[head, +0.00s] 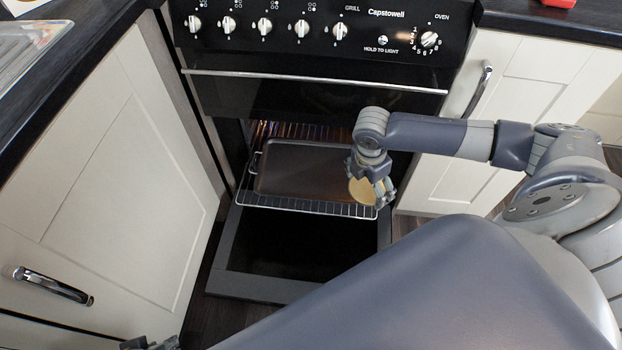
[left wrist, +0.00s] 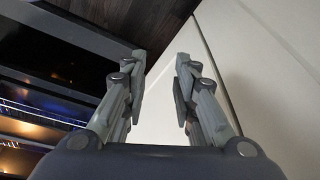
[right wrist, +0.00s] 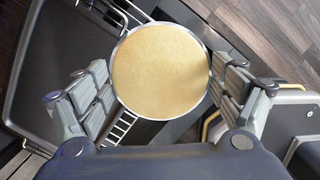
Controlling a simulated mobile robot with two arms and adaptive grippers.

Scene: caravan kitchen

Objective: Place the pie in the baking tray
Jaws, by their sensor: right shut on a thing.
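The pie (right wrist: 160,70) is round and golden in a thin silvery dish. My right gripper (right wrist: 160,85) is shut on it, with fingers at both sides of its rim. In the head view the pie (head: 361,191) shows partly behind the right gripper (head: 372,185), at the right end of the oven rack. The baking tray (head: 300,170) is dark brown and empty and lies on the rack. In the right wrist view the tray (right wrist: 60,60) is left of the pie. My left gripper (left wrist: 160,85) is open and empty; only its tip shows at the head view's bottom edge.
The oven's wire rack (head: 290,205) is pulled out above the lowered oven door (head: 300,285). White cupboards stand left (head: 110,170) and right (head: 500,120). Control knobs (head: 265,27) line the cooker front. A dark worktop (head: 60,70) edges the left side.

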